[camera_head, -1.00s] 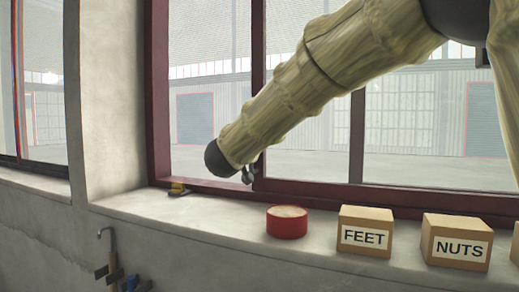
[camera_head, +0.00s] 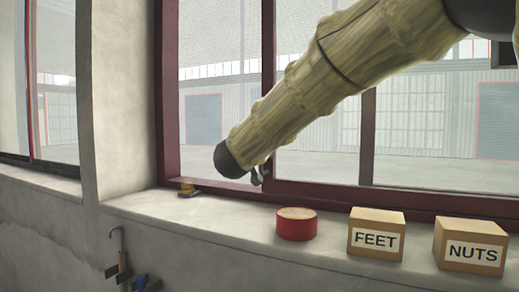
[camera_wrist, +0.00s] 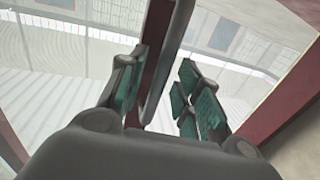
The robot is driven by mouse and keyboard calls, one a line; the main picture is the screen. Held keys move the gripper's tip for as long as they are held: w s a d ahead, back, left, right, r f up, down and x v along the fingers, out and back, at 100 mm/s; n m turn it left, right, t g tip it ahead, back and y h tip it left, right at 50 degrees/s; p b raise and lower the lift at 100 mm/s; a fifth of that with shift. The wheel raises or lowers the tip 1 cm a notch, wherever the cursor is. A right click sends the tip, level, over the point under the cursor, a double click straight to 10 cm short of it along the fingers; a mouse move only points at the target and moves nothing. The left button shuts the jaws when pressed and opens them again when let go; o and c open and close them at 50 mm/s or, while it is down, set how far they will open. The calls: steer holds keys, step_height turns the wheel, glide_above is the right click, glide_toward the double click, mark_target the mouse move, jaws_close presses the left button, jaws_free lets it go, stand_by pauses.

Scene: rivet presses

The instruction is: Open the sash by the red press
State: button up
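The sash (camera_head: 268,50) is a dark red framed window panel; its upright stile stands behind my forearm in the head view. My gripper (camera_head: 262,176) is small there, low beside the stile, and largely hidden by my arm. In the wrist view my gripper (camera_wrist: 160,95) has its teal-padded fingers spread apart. The dark red stile (camera_wrist: 162,40) runs between them, with a dark grey bar, perhaps a handle, along it. A gap shows between the right finger and the bar; contact on the left is unclear. No red press is recognisable.
On the concrete sill (camera_head: 225,215) stand a round red tin (camera_head: 296,226), a FEET box (camera_head: 376,235) and a NUTS box (camera_head: 470,248). A small yellow-and-black item (camera_head: 188,190) lies by the left frame post (camera_head: 168,90). Tools (camera_head: 122,265) hang on the wall below.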

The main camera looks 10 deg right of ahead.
steer(key=v, duration=1.1)
steer(key=shift+s, duration=0.35)
steer(key=shift+a+r, duration=0.15)
